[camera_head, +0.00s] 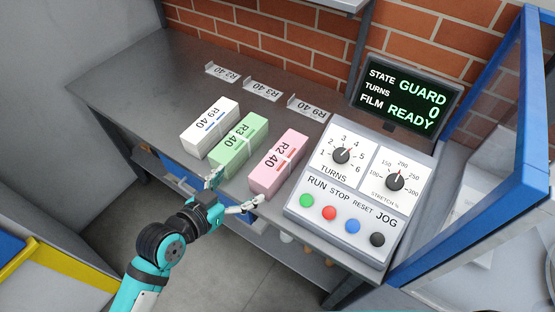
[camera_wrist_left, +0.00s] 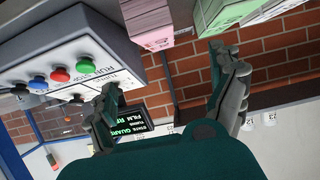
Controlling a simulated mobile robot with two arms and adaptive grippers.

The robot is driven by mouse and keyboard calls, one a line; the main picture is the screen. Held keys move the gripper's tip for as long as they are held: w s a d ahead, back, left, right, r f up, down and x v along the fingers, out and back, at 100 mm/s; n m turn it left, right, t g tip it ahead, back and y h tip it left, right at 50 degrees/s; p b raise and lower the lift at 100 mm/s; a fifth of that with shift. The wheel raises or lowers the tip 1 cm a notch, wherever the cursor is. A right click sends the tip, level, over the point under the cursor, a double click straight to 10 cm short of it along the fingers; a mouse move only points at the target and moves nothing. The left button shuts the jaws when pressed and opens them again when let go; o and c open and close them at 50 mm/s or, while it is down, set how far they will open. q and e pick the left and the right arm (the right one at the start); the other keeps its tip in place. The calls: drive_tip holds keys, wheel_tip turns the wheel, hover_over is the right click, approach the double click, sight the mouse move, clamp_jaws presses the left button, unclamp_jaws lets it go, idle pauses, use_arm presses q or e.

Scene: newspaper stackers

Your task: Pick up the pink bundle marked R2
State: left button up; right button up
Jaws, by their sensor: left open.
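The pink bundle marked R2 40 (camera_head: 277,164) lies on the grey bench's front part, with a pale strap around it. It also shows in the left wrist view (camera_wrist_left: 148,24) at the top, cut off by the frame. My left gripper (camera_head: 234,191) is open and empty at the bench's front edge. Its fingers are spread near the front ends of the green and pink bundles. In the left wrist view the gripper (camera_wrist_left: 164,72) has the pink bundle beyond the gap between its fingers. I cannot tell whether a finger touches a bundle.
The green bundle R3 40 (camera_head: 238,146) stands close left of the pink one, and the white bundle R9 40 (camera_head: 209,127) further left. The control panel (camera_head: 333,213) is close on the right. Label holders (camera_head: 262,90) line the back. The bench's left part is clear.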

use_arm(q)
drive_tip(key=p, duration=0.1)
approach(277, 159)
drive_tip(key=x, duration=0.4)
drive_tip(key=shift+w, duration=0.15)
drive_tip(key=p+x, duration=0.1)
drive_tip(key=x, duration=0.3)
drive_tip(key=shift+w+d+f, duration=0.1)
drive_tip(key=shift+w+d, duration=0.1)
drive_tip(key=shift+d, duration=0.05)
drive_tip(key=shift+w+d+f, duration=0.2)
drive_tip(key=shift+w, duration=0.05)
drive_tip(key=c, duration=1.6)
drive_tip(key=shift+w+r, duration=0.1)
drive_tip(key=shift+r, duration=0.1)
drive_tip(key=shift+c, duration=0.8)
drive_tip(key=shift+r, duration=0.15)
